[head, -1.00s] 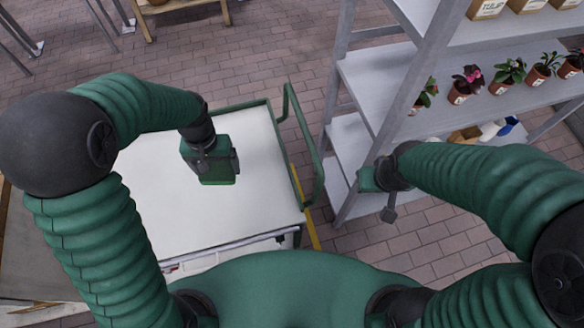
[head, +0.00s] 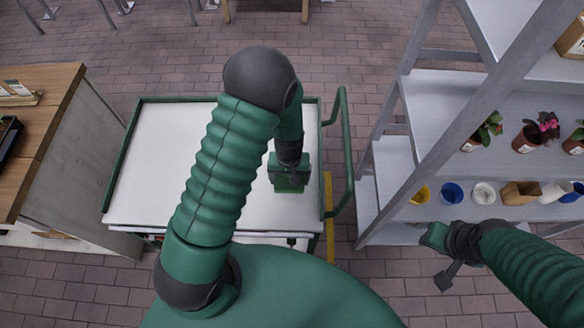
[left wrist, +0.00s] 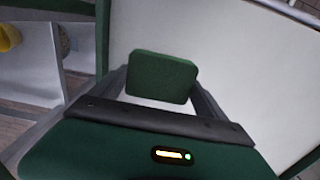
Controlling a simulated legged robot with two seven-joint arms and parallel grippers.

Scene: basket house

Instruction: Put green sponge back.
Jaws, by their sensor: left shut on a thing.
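The green sponge (left wrist: 162,76) is a small rounded block held between the two fingers of my left gripper (left wrist: 155,90), in the left wrist view. In the head view my left gripper (head: 289,185) points down over the right part of the white-topped cart (head: 150,150). The sponge cannot be told apart from the green gripper there. My right gripper (head: 440,245) is at the right, in front of the grey shelf rack (head: 385,205). Its fingers are too small and turned away to tell whether they are open.
Potted plants (head: 538,132) stand above. The cart's green handle (head: 346,150) faces the rack. A wooden table (head: 45,110) stands left.

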